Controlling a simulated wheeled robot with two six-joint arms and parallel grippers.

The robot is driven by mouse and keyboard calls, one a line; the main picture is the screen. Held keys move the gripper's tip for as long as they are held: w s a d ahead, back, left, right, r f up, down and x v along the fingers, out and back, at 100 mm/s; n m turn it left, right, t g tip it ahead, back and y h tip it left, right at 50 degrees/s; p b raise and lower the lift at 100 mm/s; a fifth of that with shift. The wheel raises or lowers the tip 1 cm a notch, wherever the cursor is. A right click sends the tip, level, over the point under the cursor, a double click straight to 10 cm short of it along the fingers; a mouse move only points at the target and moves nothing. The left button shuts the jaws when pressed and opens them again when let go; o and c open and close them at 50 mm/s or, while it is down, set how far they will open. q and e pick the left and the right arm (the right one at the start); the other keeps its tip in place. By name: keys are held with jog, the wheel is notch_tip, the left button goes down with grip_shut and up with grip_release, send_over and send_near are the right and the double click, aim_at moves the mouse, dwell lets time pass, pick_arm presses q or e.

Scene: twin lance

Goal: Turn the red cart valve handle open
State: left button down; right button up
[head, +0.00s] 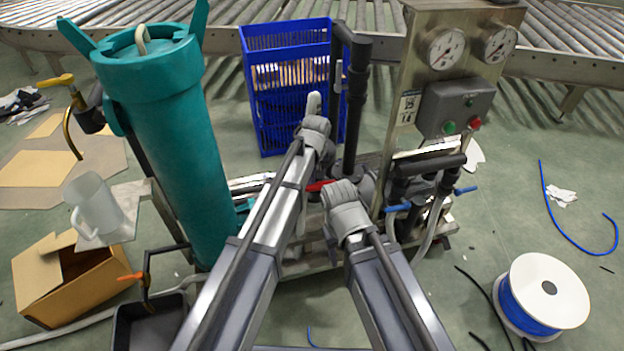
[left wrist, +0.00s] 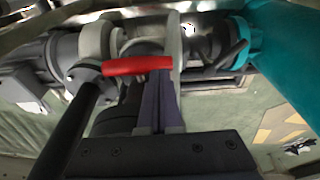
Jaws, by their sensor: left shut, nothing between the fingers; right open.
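The red valve handle (head: 318,186) shows in the head view as a short red piece between my two arms, partly hidden by them. In the left wrist view the red handle (left wrist: 137,65) lies crosswise on the grey valve and pipework. My left gripper (left wrist: 158,85) is shut and empty, its fingertips close to the right part of the handle; I cannot tell whether they touch. In the head view its fingers are hidden behind its own wrist. My right gripper (head: 345,195) is open, lower and to the right, beside the handle; its fingers are mostly hidden.
The cart carries a teal cylinder (head: 165,140) on the left and a gauge panel (head: 458,60) on the right, with blue handles (head: 465,190) below. A black pipe (head: 355,110) rises behind my grippers. A blue crate (head: 287,45), cardboard box (head: 70,285) and cable spool (head: 515,310) surround it.

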pick_arm(q)
jog(key=shift+w+f+b, duration=0.15)
jog(key=shift+f+b, duration=0.2)
jog(key=shift+f, duration=0.4)
pick_arm(e)
jog(key=shift+f, duration=0.75)
pick_arm(q)
jog(key=shift+a, duration=0.15)
